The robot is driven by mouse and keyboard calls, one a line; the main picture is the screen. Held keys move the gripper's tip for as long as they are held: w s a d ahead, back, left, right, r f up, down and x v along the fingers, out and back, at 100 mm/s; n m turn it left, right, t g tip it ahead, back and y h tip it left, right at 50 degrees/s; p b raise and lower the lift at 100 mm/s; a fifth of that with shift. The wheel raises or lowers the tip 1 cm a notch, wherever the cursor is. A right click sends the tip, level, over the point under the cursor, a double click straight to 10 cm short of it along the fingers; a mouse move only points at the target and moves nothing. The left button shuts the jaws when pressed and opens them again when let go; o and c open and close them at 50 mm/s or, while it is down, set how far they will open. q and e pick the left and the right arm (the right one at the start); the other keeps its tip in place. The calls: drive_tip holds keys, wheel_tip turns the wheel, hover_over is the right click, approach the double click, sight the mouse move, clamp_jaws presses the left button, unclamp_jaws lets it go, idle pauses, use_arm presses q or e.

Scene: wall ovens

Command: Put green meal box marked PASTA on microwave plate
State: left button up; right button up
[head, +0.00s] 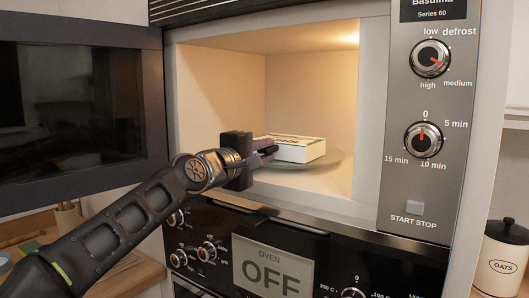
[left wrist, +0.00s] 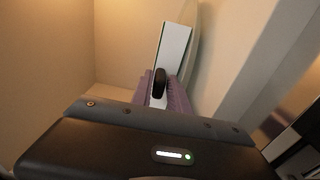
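The meal box (head: 299,149) is a flat white carton with green on its top; its lettering is too small to read. It is inside the open microwave, over the round plate (head: 333,163); I cannot tell whether it rests on it or is just above it. My left gripper (head: 267,151) reaches in from the left, with its purple fingers at the box's left end. In the left wrist view the box (left wrist: 173,50) extends from between the fingers (left wrist: 165,92), which look closed on its end. My right gripper is not in view.
The microwave door (head: 70,110) stands open at the left. The control panel (head: 425,130) is to the right of the cavity. An oven with knobs and an OFF display (head: 272,268) is below. The cavity has free room behind the box.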

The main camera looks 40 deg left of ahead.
use_arm(q)
drive_tip(key=o, duration=0.3)
drive_tip(key=shift+r+p, duration=0.25)
drive_tip(key=shift+p, duration=0.05)
drive_tip(key=s+b, duration=0.2)
drive_tip(key=s, duration=1)
drive_tip(key=shift+d, duration=0.4)
drive_tip(key=shift+f, duration=0.15)
